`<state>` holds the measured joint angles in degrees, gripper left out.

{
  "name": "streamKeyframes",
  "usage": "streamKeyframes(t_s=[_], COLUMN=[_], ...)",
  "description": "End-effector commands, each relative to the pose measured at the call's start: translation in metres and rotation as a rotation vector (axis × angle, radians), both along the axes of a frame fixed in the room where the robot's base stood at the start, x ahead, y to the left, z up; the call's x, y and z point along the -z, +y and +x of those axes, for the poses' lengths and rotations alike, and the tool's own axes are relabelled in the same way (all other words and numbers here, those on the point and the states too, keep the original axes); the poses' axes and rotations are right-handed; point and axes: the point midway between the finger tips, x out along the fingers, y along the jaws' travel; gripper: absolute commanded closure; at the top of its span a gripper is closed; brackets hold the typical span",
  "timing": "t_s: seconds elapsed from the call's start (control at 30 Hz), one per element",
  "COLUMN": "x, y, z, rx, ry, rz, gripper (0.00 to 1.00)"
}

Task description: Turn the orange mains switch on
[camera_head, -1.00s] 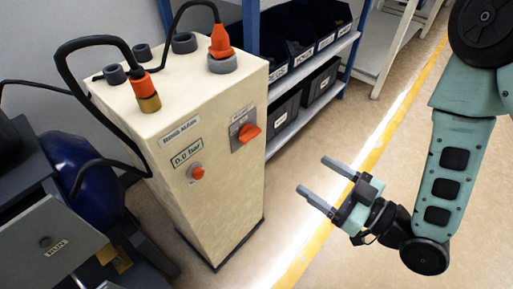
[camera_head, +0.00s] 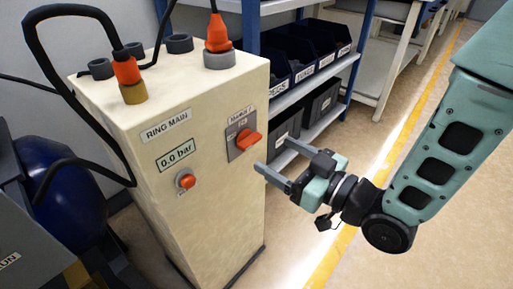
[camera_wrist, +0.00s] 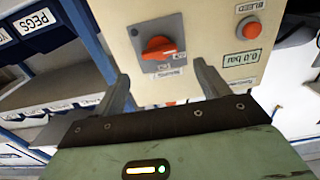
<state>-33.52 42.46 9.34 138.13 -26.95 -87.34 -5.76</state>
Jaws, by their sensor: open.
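The orange mains switch (camera_head: 247,139) is a rotary handle on a grey plate, on the front of a cream cabinet (camera_head: 213,210). Its handle lies nearly sideways, a little tilted, in the head view. In the wrist view the switch (camera_wrist: 159,47) shows ahead, above and between the two fingers. My gripper (camera_head: 275,172) is open and empty, just right of and below the switch, with its fingers pointing at the cabinet. It also shows in the wrist view (camera_wrist: 163,85). The fingers appear apart from the switch.
A round orange bleed button (camera_head: 186,181) and a 0.0 bar display (camera_head: 176,155) sit left of the switch. Hoses with orange plugs (camera_head: 218,35) rise from the cabinet top. A shelf with dark bins (camera_head: 325,40) stands behind. Floor at the right is clear.

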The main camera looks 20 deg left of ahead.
Motion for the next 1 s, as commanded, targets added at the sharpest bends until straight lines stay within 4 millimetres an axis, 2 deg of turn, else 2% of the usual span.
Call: streamKeyframes(t_s=[0.1,0.3,0.5,0.77,0.93,1.0], x=[0.000,0.001,0.000,0.000,0.000,0.000], y=[0.023,0.050,0.061,0.062,0.062,0.062], z=[0.009,0.020,0.025,0.025,0.025,0.025], rx=[-0.002,-0.001,0.000,0.001,0.000,0.000], ry=[-0.002,0.000,0.001,0.001,0.001,0.001], rz=[0.003,0.001,0.000,-0.001,0.000,0.000], gripper=[0.25,0.25,0.25,0.25,0.70,0.70])
